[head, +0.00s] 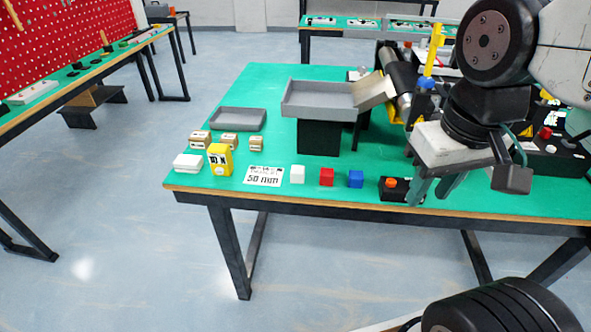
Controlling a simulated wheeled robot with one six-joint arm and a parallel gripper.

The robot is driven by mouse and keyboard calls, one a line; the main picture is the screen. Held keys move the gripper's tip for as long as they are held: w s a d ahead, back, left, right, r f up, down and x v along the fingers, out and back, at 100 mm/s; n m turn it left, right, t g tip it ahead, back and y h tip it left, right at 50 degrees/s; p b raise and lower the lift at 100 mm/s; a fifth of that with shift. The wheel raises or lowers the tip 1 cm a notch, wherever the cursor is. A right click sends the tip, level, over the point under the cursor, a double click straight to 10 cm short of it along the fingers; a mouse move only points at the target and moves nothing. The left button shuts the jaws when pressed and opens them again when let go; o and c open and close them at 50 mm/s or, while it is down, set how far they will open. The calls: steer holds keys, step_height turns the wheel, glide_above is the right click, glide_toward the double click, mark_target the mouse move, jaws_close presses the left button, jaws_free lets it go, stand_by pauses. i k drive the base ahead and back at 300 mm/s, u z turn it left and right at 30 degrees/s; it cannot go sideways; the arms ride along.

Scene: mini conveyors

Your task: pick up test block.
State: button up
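Nothing in the head view is clearly marked as the test block. Small white (297,174), red (326,177) and blue (356,179) cubes stand apart in a row near the front edge of the green table. A larger yellow block (220,159) with a dark-lettered label stands to their left. My gripper (433,192) points down at the right, beside a small black box with an orange button (392,184). Its fingers look parted, with nothing seen between them. It is to the right of the cubes.
A "50 mm" card (263,176) lies left of the white cube. Several small tan blocks, a white block (187,163) and a grey tray (238,119) are at the left. A raised grey tray (319,99) and a conveyor (397,80) stand behind the cubes.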

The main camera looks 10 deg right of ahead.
mark_target(297, 172)
steer(key=z, duration=3.55)
steer(key=k, duration=2)
steer(key=u, duration=1.2)
